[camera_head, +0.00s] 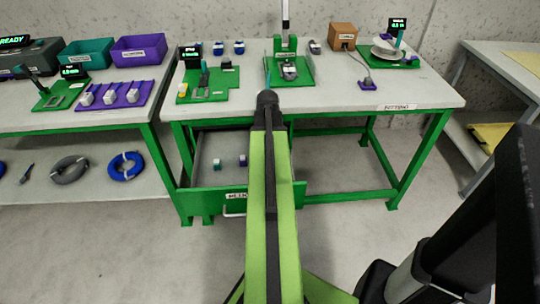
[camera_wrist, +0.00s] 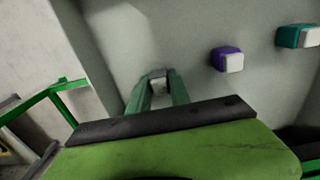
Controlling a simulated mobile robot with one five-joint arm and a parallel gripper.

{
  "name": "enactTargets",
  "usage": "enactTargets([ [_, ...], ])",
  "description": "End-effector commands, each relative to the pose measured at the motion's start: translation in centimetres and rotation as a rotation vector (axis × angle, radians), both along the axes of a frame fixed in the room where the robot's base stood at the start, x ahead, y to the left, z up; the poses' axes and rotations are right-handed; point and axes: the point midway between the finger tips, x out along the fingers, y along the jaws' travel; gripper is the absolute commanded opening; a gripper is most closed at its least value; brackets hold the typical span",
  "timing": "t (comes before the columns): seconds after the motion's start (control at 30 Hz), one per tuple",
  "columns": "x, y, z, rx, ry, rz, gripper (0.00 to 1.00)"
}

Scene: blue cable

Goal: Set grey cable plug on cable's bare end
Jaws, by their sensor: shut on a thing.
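My gripper (camera_wrist: 158,82) shows in the wrist view with its two green fingers shut on a small pale grey piece (camera_wrist: 158,75), probably the grey plug. The open drawer (camera_head: 236,197) lies below, and the held piece shows against its grey inside. In the head view my arm hides the gripper and what it holds. A blue cable coil (camera_head: 125,166) and a grey coil (camera_head: 69,169) lie on the low shelf at left. I cannot make out which cable end is bare.
A purple-and-white block (camera_wrist: 228,60) and a teal-and-white block (camera_wrist: 298,37) are in the drawer. Above, the bench holds a green press stand (camera_head: 289,70), a green board (camera_head: 208,84), a cardboard box (camera_head: 343,36) and a purple piece (camera_head: 367,84).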

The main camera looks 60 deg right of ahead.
Motion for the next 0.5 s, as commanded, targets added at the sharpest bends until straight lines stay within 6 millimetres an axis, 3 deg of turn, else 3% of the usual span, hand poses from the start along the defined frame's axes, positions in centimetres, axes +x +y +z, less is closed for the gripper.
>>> enactTargets([
  [0.5, 0.0, 0.0, 4.1, 0.0, 0.0, 0.0, 0.01],
])
